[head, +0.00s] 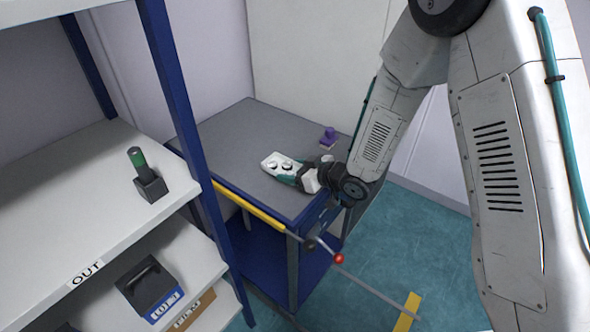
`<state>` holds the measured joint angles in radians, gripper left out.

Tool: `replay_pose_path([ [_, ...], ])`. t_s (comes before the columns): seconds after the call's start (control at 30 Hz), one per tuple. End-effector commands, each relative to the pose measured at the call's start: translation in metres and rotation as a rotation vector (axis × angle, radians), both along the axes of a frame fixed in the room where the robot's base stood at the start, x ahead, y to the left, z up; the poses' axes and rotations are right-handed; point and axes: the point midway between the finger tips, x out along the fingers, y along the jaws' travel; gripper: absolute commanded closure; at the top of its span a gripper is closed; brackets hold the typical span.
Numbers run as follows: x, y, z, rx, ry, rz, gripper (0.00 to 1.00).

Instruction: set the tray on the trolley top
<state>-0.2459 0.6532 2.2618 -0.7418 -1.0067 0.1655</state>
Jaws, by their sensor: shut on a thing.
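My gripper (297,175) reaches in from the right and is shut on the tray's near right end. The gripper's fingers are small here and partly hidden by the wrist.
A purple block-like object (328,137) stands at the trolley top's far right. A yellow bar (250,208) and a red-knobbed lever (338,258) are on the trolley's near side.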

Motion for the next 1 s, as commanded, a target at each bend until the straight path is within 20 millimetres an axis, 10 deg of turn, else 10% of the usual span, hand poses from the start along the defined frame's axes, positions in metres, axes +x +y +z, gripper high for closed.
replay_pose_path([
  [0.17,0.000,-0.001,-0.003,0.000,0.000,-0.002,0.63],
  [0.2,0.000,-0.002,-0.003,0.000,0.000,-0.002,0.28],
  [0.27,0.001,-0.002,-0.002,0.000,0.000,-0.002,0.15],
  [0.67,-0.002,-0.008,0.003,-0.001,-0.001,-0.005,0.15],
  [1.0,-0.041,-0.059,0.030,-0.001,-0.001,-0.007,0.15],
])
